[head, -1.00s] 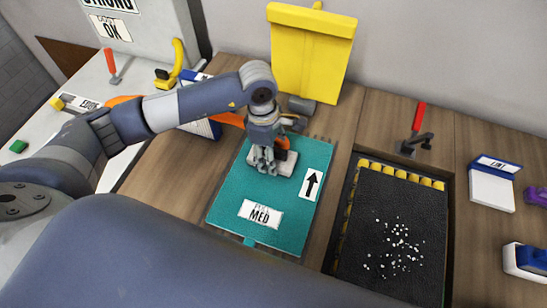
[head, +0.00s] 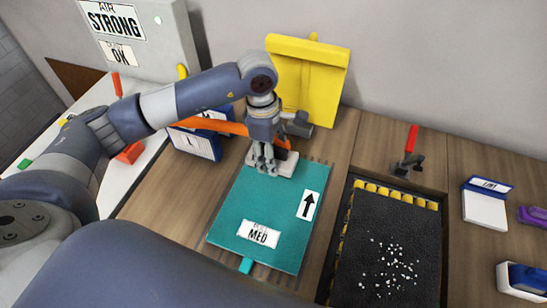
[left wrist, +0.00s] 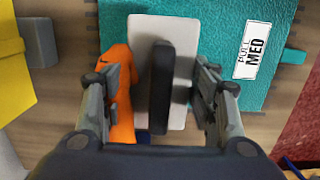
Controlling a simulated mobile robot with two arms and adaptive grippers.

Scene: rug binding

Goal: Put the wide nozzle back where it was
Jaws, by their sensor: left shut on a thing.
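A pale grey block with a black bar on top, which looks like the wide nozzle (head: 285,167), is at the back edge of the teal sheet (head: 232,212) marked MED. My left gripper (head: 263,168) is over it, pointing down. In the left wrist view, the fingers of the left gripper (left wrist: 162,100) stand on either side of the nozzle's black bar (left wrist: 161,88), and the pale plate (left wrist: 185,115) lies under them. An orange part (left wrist: 121,100) lies against the nozzle on the left. My right gripper is out of view.
A yellow upright holder (head: 310,82) stands behind the sheet, with a grey cylinder (head: 300,126) near its foot. A black tray (head: 395,225) with white granules is to the right. A red-handled clamp (head: 411,150) stands behind the tray. Bare wood lies left of the sheet.

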